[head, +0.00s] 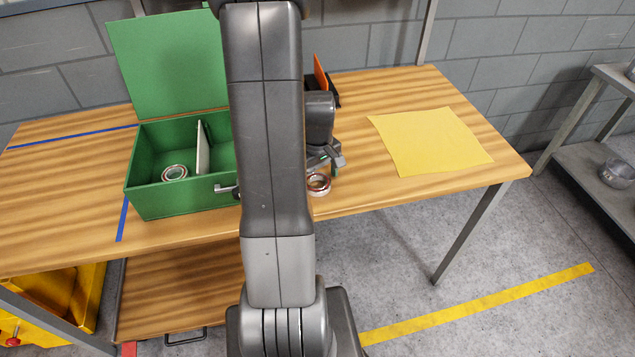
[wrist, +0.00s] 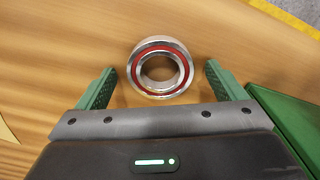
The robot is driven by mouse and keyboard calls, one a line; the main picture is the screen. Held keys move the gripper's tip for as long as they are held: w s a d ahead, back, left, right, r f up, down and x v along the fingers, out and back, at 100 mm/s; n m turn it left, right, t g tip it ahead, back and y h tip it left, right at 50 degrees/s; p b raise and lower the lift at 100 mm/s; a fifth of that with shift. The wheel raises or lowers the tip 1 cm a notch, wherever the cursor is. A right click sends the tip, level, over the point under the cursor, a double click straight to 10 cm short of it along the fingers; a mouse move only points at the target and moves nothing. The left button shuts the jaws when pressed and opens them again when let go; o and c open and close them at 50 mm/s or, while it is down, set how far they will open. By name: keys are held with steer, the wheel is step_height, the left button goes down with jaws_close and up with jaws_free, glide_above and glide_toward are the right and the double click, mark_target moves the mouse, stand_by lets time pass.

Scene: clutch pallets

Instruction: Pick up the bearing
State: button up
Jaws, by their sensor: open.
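A bearing (head: 319,184), a silver ring with a red band, lies flat on the wooden table near its front edge, right of the green box. In the wrist view the bearing (wrist: 160,68) sits ahead of and between the two green fingers of my gripper (wrist: 158,85), with a gap on each side. My gripper (head: 325,160) is open and empty, close to the bearing. A second, similar bearing (head: 175,173) lies inside the green box (head: 170,201). My arm hides part of the box and table in the head view.
The box's green lid (head: 165,65) stands open at the back, and a divider (head: 203,148) stands inside the box. A yellow sheet (head: 430,141) lies on the right of the table. An orange item (head: 320,73) shows behind my arm. Bare table (head: 365,185) lies right of the bearing.

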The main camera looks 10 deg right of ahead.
steer(key=shift+f, duration=0.15)
steer(key=c, duration=1)
steer(key=shift+c, duration=1.3)
